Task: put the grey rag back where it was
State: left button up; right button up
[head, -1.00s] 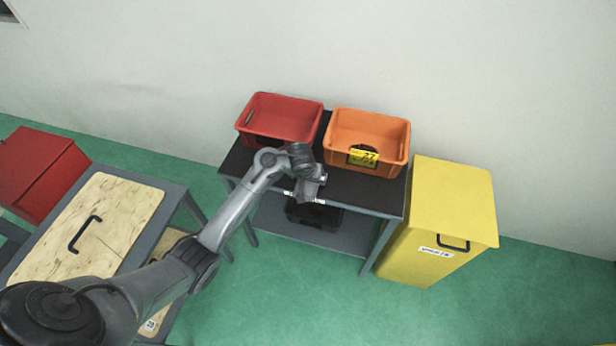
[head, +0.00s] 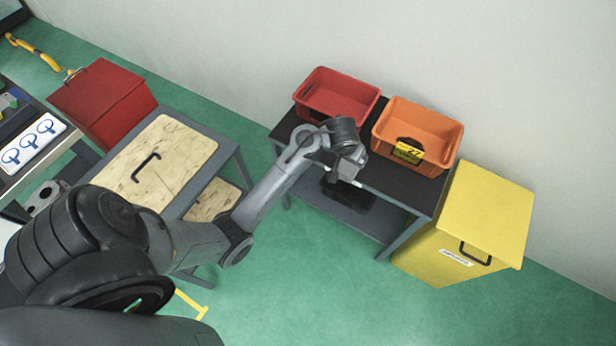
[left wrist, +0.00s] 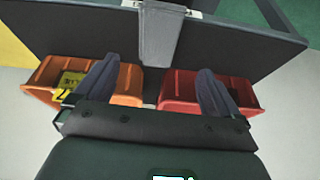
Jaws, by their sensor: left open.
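The grey rag (left wrist: 161,35) shows in the left wrist view as a narrow grey strip over the front edge of the dark-topped table (left wrist: 75,27). Its near end lies between the two fingers of my left gripper (left wrist: 158,72), which are spread apart with gaps on both sides. White fittings show at the table edge on both sides of the rag. My right gripper is not in view.
A red bin (head: 338,92) and an orange bin (head: 417,130) stand at the back of the table. A black case (head: 345,196) lies on its lower shelf. A yellow cabinet (head: 480,215) stands at the right, a wood-topped cart (head: 150,165) at the left. Green floor lies between.

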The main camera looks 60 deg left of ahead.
pick_arm(q)
jog(key=s+d+m, duration=0.2)
jog(key=s+d, duration=0.2)
jog(key=s, duration=0.4)
jog(key=s+d+m+h, duration=0.1)
jog(key=s+d, duration=0.3)
jog(key=s, duration=0.5)
jog(key=s+d+m+h, duration=0.1)
jog(key=s+d+m, duration=0.2)
jog(key=s, duration=0.5)
jog(key=shift+s+d+f, duration=0.3)
jog(key=shift+d+f, duration=0.05)
jog(key=shift+d, duration=0.4)
notch_tip(320, 180, up, 34)
jog(key=p, duration=3.4)
jog(key=shift+r, duration=0.1)
